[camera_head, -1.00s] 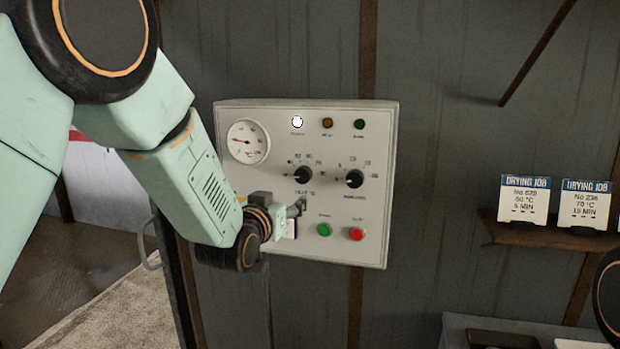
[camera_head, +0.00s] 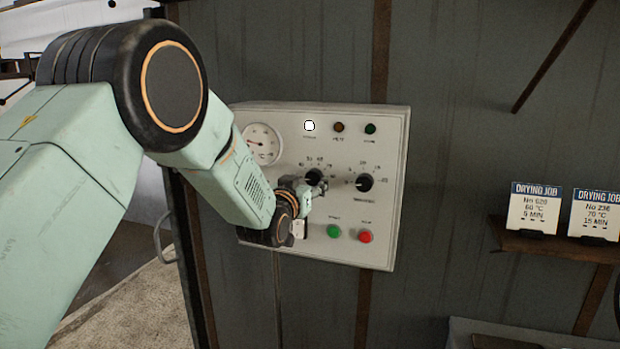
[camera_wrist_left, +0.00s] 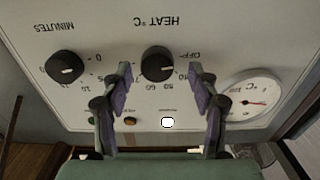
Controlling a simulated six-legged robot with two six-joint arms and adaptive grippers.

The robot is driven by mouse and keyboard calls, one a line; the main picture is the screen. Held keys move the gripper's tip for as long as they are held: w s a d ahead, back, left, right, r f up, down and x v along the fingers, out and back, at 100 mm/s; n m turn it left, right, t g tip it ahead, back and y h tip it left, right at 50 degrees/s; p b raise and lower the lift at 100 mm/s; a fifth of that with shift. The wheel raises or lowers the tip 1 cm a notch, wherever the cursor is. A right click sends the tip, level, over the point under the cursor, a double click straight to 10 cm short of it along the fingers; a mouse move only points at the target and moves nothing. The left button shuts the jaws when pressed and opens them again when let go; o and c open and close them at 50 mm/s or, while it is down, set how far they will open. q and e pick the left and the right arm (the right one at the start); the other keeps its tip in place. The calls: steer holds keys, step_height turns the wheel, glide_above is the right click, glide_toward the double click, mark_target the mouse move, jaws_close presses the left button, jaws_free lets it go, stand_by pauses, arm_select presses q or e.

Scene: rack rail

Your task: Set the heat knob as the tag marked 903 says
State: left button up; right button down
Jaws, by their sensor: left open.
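The heat knob (camera_head: 313,176) is a black dial on the white control panel (camera_head: 390,225), partly hidden by my left gripper in the head view. My left gripper (camera_head: 320,188) is open in front of it. In the left wrist view, which is upside down, the heat knob (camera_wrist_left: 157,63) shows between the two spread fingers (camera_wrist_left: 160,78), with a gap on each side. Two tags stand on the shelf: No 620, 60 °C, 5 MIN (camera_head: 534,208) and No 236, 70 °C, 15 MIN (camera_head: 596,214). No tag marked 903 shows.
The minutes knob (camera_head: 364,183) is right of the heat knob. A green button (camera_head: 333,231) and a red button (camera_head: 365,236) sit below. A gauge (camera_head: 262,144) and three lamps, the white one (camera_head: 309,126) lit, are above. A wooden shelf (camera_head: 550,245) is at right.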

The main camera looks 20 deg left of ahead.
arm_select(q)
steer(key=shift+w+d, duration=0.25)
steer(key=shift+w, duration=0.4)
steer(key=shift+s+a, duration=0.1)
steer(key=shift+c, duration=1.4)
steer(key=c, duration=0.9)
